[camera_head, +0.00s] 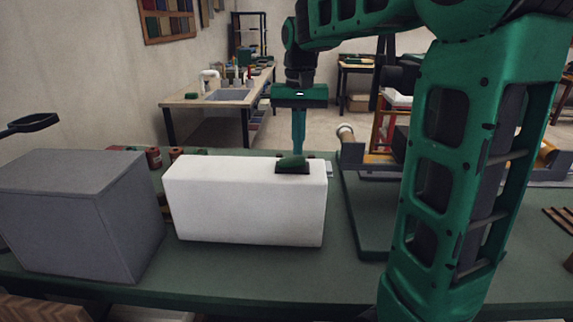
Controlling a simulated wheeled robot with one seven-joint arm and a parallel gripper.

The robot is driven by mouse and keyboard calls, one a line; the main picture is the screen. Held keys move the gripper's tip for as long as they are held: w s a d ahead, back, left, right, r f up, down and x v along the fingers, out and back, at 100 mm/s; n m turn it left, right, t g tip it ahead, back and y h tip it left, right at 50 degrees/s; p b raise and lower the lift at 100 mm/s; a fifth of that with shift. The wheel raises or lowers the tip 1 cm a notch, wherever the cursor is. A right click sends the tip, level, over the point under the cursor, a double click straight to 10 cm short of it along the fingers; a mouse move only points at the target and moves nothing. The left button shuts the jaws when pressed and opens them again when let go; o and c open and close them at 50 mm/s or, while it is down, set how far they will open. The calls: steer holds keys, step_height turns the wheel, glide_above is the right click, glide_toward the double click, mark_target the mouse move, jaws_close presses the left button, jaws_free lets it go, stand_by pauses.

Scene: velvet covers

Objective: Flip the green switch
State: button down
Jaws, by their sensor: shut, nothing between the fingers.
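The green switch (292,163) is a rocker on a dark base, on top of a white box (245,203) near the box's right end. My gripper (298,152) points straight down above the switch. Its green fingers are shut together with nothing between them. The fingertips end right at or just behind the rocker in this view; I cannot tell whether they touch it. The rocker looks tilted, higher at its right side.
A grey box (78,215) stands left of the white box on the green table (250,277). Small red cans (153,157) sit behind. A dark flat-based machine (362,215) stands to the right, partly hidden by my arm. A workbench with a sink (228,95) is in the background.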

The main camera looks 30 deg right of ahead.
mark_target(298, 159)
steer(key=shift+f, duration=0.9)
stand_by(0.4)
step_height(298, 159, up, 7)
stand_by(1.0)
stand_by(0.4)
steer(key=shift+s, duration=0.15)
steer(key=s+d+f, duration=0.1)
steer(key=s+f, duration=0.8)
steer(key=s, duration=0.4)
steer(key=s+d+f, duration=0.1)
steer(key=s+f, duration=0.7)
steer(key=s, duration=0.5)
steer(key=shift+s+d+f, duration=0.25)
steer(key=shift+s+f, duration=0.15)
